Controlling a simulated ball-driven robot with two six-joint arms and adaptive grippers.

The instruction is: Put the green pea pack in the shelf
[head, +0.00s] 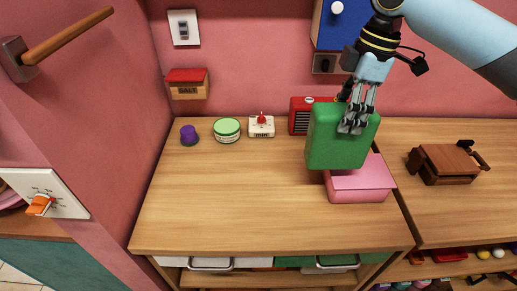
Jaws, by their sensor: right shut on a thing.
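The green pea pack (332,150) is a large, bright green, rounded block. My right gripper (355,122) is shut on its upper right part, its fingers reaching down from above. The pack hangs over the back right of the wooden counter, and I cannot tell its exact height. It overlaps part of the pink box (362,187) and the red radio-like box in this view. Below the counter front, a wooden shelf board (270,279) shows at the bottom edge; its inside is mostly hidden. My left gripper is not in view.
A purple-topped item (189,135), a green-lidded tub (227,129), a white timer (261,126) and the red radio-like box (299,115) line the back. A brown wooden object (447,163) stands right. Handles (211,265) protrude in front. The counter's left and middle are clear.

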